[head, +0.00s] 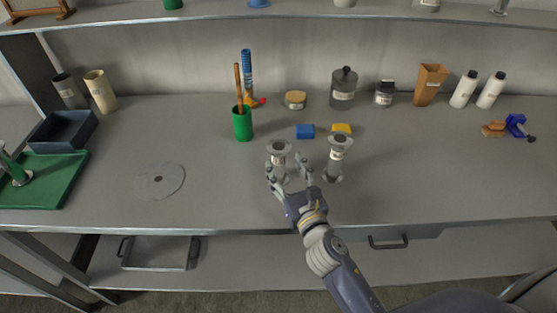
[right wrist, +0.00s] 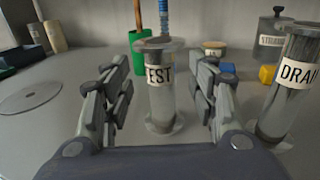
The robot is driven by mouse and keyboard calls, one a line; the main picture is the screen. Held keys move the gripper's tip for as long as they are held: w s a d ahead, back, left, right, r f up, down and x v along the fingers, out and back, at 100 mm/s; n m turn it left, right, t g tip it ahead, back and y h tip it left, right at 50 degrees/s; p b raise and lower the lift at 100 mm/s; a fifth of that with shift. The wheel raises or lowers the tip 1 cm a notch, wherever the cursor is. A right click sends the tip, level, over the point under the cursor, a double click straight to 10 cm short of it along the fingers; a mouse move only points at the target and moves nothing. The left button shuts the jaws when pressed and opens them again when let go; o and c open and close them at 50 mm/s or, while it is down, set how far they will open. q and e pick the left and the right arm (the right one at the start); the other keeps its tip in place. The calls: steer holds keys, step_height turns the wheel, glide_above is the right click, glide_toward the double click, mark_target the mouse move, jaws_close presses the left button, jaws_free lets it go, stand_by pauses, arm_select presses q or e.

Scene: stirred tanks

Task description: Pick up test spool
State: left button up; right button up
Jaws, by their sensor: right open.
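The test spool (head: 279,151) is a grey, flanged upright cylinder standing on the bench. In the right wrist view its label ends in "EST", and the spool (right wrist: 161,95) stands upright between my open fingers. My right gripper (head: 289,173) is at the near side of the spool in the head view, with a finger on either side. In the right wrist view the gripper (right wrist: 160,100) is open, with gaps to the spool on both sides. The spool's lower part is partly hidden by the fingers in the head view. My left gripper is not in view.
A similar spool labelled "DRA..." (head: 337,160) stands close on the right. Blue (head: 305,131) and yellow (head: 342,129) blocks lie behind. A green cup (head: 242,123) holding rods stands back left. A flat grey disc (head: 160,181) lies left, with clear bench around it.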

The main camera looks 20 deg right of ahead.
mark_target(281, 158)
steer(key=shift+w, duration=0.4)
steer(key=w+p, duration=0.1)
steer(key=w, duration=0.3)
steer(key=shift+w+a, duration=0.1)
steer(key=shift+w, duration=0.1)
steer(key=shift+w+f, duration=0.1)
steer(key=shift+w, duration=0.15)
steer(key=shift+c, duration=0.6)
steer(key=c, duration=0.8)
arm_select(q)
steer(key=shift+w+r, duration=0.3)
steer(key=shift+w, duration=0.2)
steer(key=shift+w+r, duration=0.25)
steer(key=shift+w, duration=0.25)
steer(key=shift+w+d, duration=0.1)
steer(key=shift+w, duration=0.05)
arm_select(e)
steer(key=shift+r, duration=0.2)
